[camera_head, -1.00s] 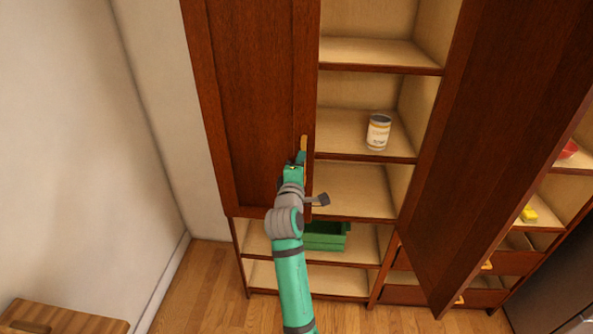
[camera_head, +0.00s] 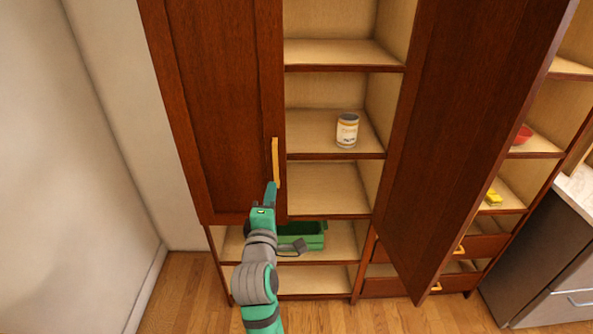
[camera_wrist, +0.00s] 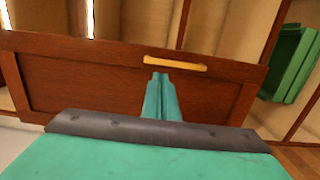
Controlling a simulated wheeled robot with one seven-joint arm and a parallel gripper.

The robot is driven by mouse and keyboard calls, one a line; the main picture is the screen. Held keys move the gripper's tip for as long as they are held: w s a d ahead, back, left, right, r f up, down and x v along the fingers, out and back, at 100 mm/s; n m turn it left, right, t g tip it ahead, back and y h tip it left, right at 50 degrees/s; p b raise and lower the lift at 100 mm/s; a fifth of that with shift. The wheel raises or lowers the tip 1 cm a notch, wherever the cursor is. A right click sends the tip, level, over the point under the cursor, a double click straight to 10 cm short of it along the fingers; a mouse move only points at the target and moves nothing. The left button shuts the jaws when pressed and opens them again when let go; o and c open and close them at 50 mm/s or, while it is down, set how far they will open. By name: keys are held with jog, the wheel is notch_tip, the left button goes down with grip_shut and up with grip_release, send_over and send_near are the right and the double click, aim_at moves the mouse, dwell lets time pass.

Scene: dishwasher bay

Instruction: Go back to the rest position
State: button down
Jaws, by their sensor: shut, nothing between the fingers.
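My gripper (camera_head: 271,190) is in front of the left cabinet door (camera_head: 215,110), just below the lower end of its yellow handle (camera_head: 275,162). In the wrist view the teal fingers (camera_wrist: 162,85) are together and empty, pointing at the door. The handle (camera_wrist: 174,63) lies just beyond the fingertips there, with a small gap. I cannot tell the exact depth between fingertips and door from the head view.
A right door (camera_head: 465,130) stands open, jutting toward me. Between the doors, shelves hold a labelled jar (camera_head: 347,130) and a green crate (camera_head: 312,236). A red bowl (camera_head: 523,134) and a yellow item (camera_head: 493,197) sit farther right. Wooden floor (camera_head: 185,290) is clear at lower left.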

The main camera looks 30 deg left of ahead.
jog(key=s+d+f+m+h, duration=0.2)
jog(key=s+d+f+m, duration=0.5)
jog(key=f, duration=0.4)
jog(key=s+d+f+m+h, duration=0.1)
jog(key=s+d+f+m, duration=0.4)
jog(key=s+d+f, duration=0.4)
jog(key=s+d+f+m+h, duration=0.1)
jog(key=s+d+m+h, duration=0.1)
jog(key=s+d+m, duration=0.3)
jog(key=s+d+f+m+g+h, duration=0.1)
jog(key=s+d+m, duration=0.4)
jog(key=s+d, duration=0.6)
jog(key=s+f+h, duration=0.1)
jog(key=s, duration=0.6)
jog(key=shift+s+d+f+m, duration=0.15)
jog(key=shift+d+f+m, duration=0.1)
jog(key=shift+f+m, duration=0.05)
